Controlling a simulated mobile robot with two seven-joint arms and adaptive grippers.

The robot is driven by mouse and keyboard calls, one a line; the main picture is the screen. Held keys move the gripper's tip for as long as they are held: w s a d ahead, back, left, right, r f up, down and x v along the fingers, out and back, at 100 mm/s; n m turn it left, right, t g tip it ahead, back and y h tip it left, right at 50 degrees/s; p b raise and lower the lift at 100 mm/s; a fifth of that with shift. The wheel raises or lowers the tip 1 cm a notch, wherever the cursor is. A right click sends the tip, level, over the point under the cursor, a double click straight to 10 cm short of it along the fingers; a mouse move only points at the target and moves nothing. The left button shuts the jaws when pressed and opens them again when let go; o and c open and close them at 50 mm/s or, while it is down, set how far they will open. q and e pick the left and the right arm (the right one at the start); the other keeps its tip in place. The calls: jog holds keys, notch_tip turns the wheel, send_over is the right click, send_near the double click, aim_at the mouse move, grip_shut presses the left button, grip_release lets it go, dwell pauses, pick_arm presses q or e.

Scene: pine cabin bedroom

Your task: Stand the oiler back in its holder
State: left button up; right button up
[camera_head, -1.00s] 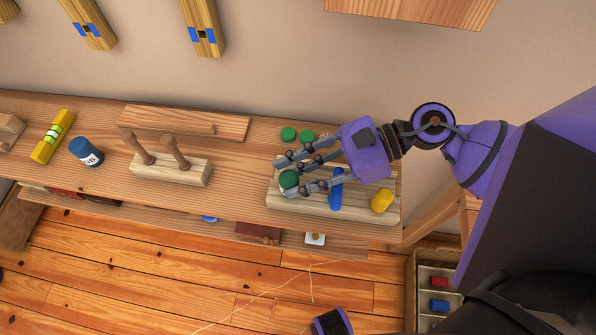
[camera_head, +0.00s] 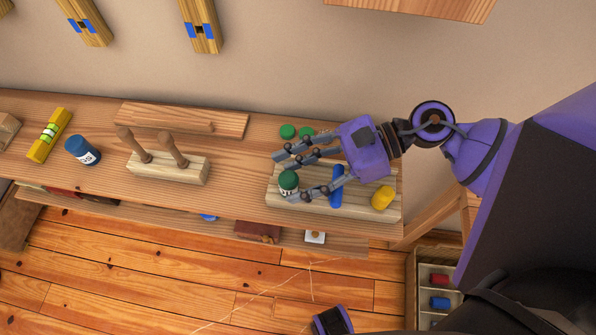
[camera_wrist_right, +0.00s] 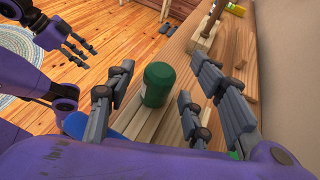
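The green-capped container (camera_head: 288,181), which I take for the oiler, stands upright at the left end of a pale wooden block (camera_head: 345,208), the likely holder. A light band with dark marks shows below its cap. It also stands upright in the right wrist view (camera_wrist_right: 158,84). My right gripper (camera_head: 287,176) is open, its fingers spread on both sides of the container, with gaps visible in the wrist view. My left gripper (camera_wrist_right: 80,48) is open and empty over the floor in the wrist view. Whether the container sits in a recess is hidden.
A blue piece (camera_head: 336,186) and a yellow piece (camera_head: 382,197) are on the same block. Two green pieces (camera_head: 288,131) lie behind.

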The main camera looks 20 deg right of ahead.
dwell(0.4)
jog(key=v, duration=1.2)
